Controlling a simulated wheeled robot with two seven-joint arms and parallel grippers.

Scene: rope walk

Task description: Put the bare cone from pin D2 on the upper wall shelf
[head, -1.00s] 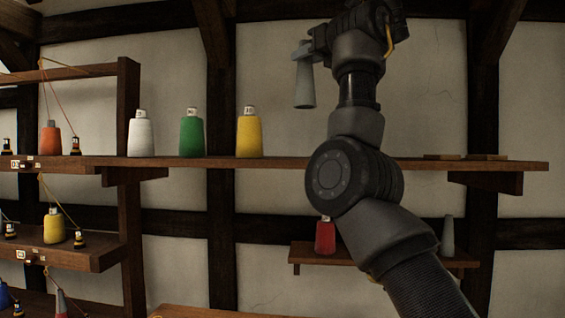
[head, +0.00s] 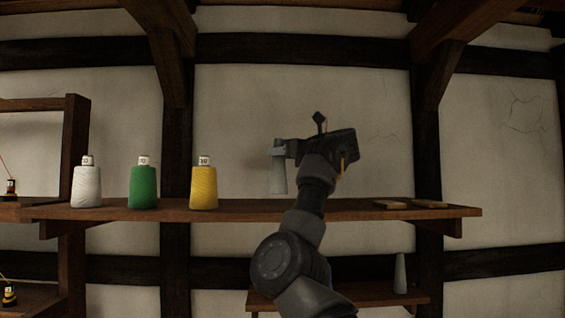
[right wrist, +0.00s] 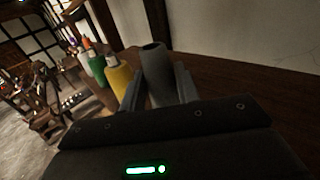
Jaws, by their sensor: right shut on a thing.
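A bare grey cone (head: 278,173) is held by my right gripper (head: 280,151), whose fingers close around its upper part. The cone is upright, with its base just above or at the upper wall shelf (head: 330,209), to the right of the yellow spool; I cannot tell whether it touches. In the right wrist view the cone (right wrist: 156,68) stands between the two fingers (right wrist: 157,92). My left gripper is in neither view. The pin D2 cannot be made out.
White (head: 87,184), green (head: 143,184) and yellow (head: 203,184) spools stand on the upper shelf left of the cone. Two flat wooden pieces (head: 390,204) lie near its right end. Another grey cone (head: 400,273) stands on the lower shelf (head: 370,294). The shelf between cone and wooden pieces is clear.

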